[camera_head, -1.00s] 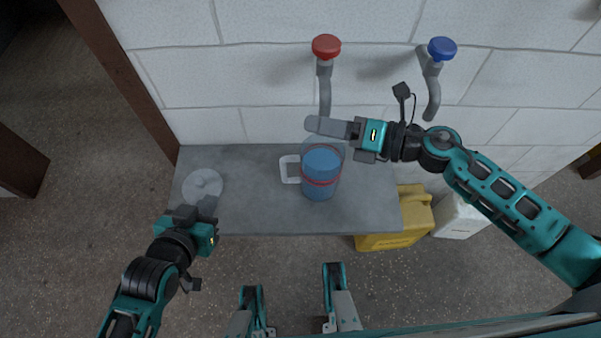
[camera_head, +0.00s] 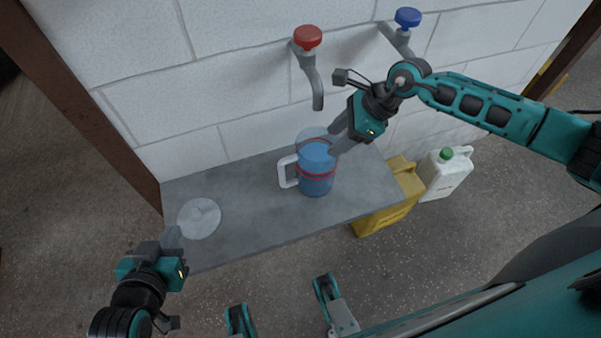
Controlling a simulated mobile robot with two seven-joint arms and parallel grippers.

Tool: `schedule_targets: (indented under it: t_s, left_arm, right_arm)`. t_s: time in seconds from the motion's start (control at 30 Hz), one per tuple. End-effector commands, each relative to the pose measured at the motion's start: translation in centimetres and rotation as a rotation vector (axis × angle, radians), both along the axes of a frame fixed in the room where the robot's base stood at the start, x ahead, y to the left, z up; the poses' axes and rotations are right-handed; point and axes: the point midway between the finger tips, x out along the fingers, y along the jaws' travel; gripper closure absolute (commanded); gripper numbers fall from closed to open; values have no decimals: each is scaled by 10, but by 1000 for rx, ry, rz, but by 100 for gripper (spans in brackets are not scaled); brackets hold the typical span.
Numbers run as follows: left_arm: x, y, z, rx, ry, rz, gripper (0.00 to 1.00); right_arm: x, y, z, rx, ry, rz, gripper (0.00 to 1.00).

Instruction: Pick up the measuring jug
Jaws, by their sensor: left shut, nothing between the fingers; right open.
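The measuring jug (camera_head: 316,171) stands upright on the grey bench (camera_head: 245,208). It is clear, holds blue liquid, has red bands around it, and its white handle (camera_head: 286,172) points left. My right gripper (camera_head: 335,143) is open at the jug's upper right, with its fingers pointing down-left at the rim. A finger overlaps the jug in the picture; I cannot tell whether it touches. My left gripper (camera_head: 172,238) is shut and empty at the bench's front left edge, well apart from the jug.
A round translucent lid (camera_head: 199,218) lies on the bench's left part. A red-knobbed tap (camera_head: 308,60) and a blue-knobbed tap (camera_head: 405,28) stick out from the white block wall. A yellow canister (camera_head: 392,198) and a white canister (camera_head: 446,173) stand on the floor at right.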

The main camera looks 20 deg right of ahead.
Motion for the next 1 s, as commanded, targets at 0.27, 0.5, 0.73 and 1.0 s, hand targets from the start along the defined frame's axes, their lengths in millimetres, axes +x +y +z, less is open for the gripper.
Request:
schedule_targets:
  t_s: [0.27, 0.5, 0.73, 1.0]
  left_arm:
    - [-1, -2, -6, -3, 2, -3, 100]
    - [-1, -3, -15, -9, 3, 0, 100]
    - [-2, -4, -20, -13, 9, 4, 100]
    - [-3, -4, -32, -13, 10, 4, 100]
  right_arm:
    - [5, 1, -21, -41, -6, 17, 49]
    - [13, 21, -59, -39, -7, 15, 49]
    - [16, 30, -73, -38, -8, 16, 49]
    - [22, 48, -108, -37, -8, 15, 49]
